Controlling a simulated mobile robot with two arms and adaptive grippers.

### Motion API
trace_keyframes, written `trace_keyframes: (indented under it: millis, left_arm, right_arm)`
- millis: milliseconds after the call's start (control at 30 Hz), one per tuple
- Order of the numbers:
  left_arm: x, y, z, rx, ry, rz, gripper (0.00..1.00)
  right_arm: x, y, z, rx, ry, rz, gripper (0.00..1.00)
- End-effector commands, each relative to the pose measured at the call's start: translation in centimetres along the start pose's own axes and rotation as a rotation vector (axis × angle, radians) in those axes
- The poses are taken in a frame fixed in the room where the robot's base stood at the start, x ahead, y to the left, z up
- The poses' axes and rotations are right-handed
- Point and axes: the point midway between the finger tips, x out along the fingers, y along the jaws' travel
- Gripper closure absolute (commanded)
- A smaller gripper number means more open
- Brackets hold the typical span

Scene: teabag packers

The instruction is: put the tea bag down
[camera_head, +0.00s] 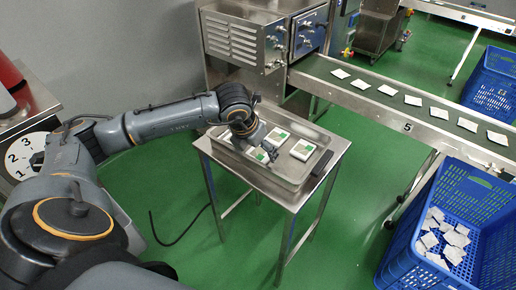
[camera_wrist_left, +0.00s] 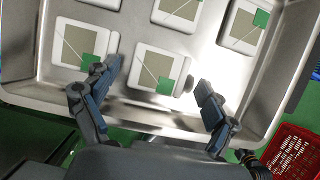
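My left gripper (camera_head: 262,150) is low over the steel tray (camera_head: 290,181) on a small metal table. In the left wrist view the gripper (camera_wrist_left: 158,73) has its two fingers spread apart. A white tea bag with a green corner (camera_wrist_left: 143,81) lies in the tray between them, with visible gaps on both sides. Other such tea bags lie around it, one to the left (camera_wrist_left: 68,33) and one at the upper right (camera_wrist_left: 231,24). In the head view a tea bag (camera_head: 303,149) lies right of the gripper. My right gripper is not in view.
A conveyor (camera_head: 383,112) carrying several white packets runs to the right from a steel machine (camera_head: 240,42). A blue crate (camera_head: 482,181) with packets stands at the lower right. A dark bar-shaped object (camera_head: 322,163) lies by the tray's right edge.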

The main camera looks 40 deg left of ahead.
Motion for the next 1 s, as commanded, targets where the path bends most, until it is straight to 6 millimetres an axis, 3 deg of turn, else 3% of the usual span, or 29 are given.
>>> trace_keyframes:
  millis: [367,800,1000]
  left_arm:
    - [-0.2,0.0,0.1,0.0,0.0,0.0,0.13]
    - [-9.1,0.0,0.2,0.001,-0.005,0.001,0.13]
    - [-11.6,0.0,0.1,0.001,-0.002,0.0,0.13]
  right_arm:
    - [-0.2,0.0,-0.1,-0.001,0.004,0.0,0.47]
    - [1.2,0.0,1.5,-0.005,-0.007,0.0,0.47]
    - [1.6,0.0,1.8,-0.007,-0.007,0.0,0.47]
